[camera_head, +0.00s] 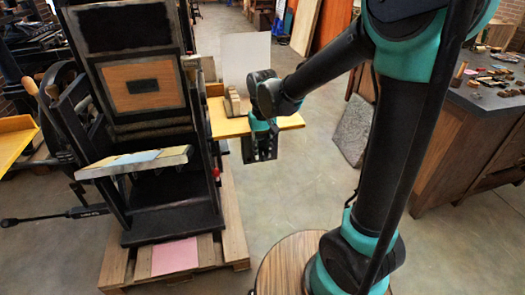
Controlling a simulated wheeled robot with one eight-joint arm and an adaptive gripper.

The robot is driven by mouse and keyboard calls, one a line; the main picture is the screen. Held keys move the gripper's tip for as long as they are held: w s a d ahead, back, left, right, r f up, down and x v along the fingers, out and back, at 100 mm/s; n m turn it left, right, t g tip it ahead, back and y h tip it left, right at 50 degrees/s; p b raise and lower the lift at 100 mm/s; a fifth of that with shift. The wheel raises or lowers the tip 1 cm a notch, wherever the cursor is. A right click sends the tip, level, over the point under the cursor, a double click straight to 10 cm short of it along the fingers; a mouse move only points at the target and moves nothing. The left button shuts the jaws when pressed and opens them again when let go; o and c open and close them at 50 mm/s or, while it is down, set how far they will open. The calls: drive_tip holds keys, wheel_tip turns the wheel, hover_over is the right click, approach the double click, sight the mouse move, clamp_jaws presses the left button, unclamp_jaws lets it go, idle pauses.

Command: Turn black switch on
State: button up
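No black switch can be made out for certain. A small dark rectangle (143,86) sits on the wooden panel of the hand press (135,45) at the left; I cannot tell whether it is the switch. My gripper (261,158) hangs fingers down near the middle of the view, to the right of the press and in front of a yellow-topped wooden board (228,127). It is apart from the dark rectangle. Its fingers are small and dark, so whether they are open or shut is unclear. No held object shows.
The press stands on a wooden pallet (235,230) with a pink sheet (175,256). Wooden blocks (233,102) sit on the yellow-topped board. A dark-topped bench (480,98) with small tools stands at the right. Grey floor (300,195) is open between pallet and bench.

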clamp_jaws()
drive_tip(key=shift+d+y, duration=0.25)
drive_tip(key=shift+y, duration=0.55)
drive_tip(key=shift+g+y, duration=0.4)
drive_tip(key=shift+y, duration=0.2)
drive_tip(key=shift+o, duration=1.3)
unclamp_jaws()
drive_tip(key=shift+r, duration=0.1)
drive_tip(key=v, duration=1.2)
